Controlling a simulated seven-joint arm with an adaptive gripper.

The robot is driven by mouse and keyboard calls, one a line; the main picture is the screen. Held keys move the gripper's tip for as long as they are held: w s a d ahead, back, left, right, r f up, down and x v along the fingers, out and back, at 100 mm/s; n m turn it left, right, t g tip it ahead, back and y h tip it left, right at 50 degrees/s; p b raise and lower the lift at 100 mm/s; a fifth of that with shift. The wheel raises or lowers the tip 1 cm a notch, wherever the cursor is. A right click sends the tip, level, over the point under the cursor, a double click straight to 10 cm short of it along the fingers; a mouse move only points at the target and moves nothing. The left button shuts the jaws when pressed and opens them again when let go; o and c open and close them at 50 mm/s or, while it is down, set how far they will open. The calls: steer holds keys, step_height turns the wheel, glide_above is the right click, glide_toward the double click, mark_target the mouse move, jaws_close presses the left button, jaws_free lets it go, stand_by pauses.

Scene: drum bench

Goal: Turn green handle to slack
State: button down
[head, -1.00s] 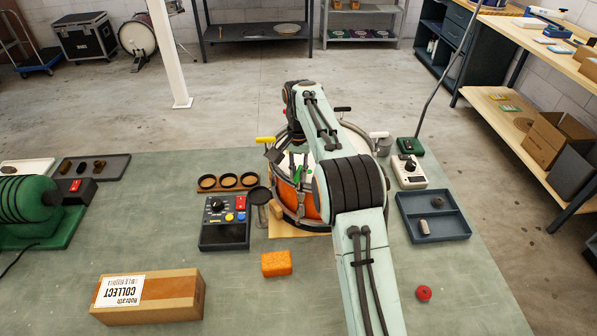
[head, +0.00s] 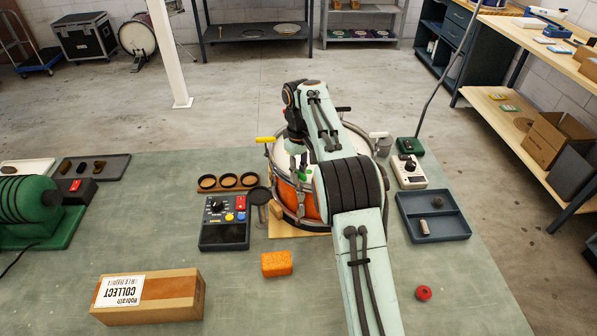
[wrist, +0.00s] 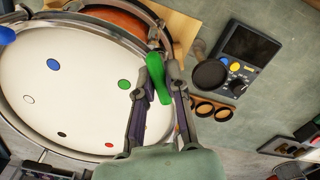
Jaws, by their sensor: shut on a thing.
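The green handle (wrist: 157,80) lies between the two fingers of my gripper (wrist: 161,80) in the wrist view. The fingers are closed against it on both sides, at the rim of the drum. The drum (head: 311,208) has an orange shell, a metal hoop and a white head (wrist: 75,95) with small coloured dots. In the head view my gripper (head: 302,181) is over the drum's near left edge, and my arm covers much of the drum. Only a little green shows there.
A yellow handle (head: 265,140) and a black handle (head: 343,109) stand out from the rim. A blue tray (head: 432,228) is at right.

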steer(key=n, duration=1.4)
steer(key=shift+n, duration=0.3)
steer(key=n, duration=0.3)
steer(key=shift+n, duration=0.3)
steer(key=n, duration=0.3)
steer(key=shift+n, duration=0.4)
steer(key=n, duration=0.6)
steer(key=shift+n, duration=0.4)
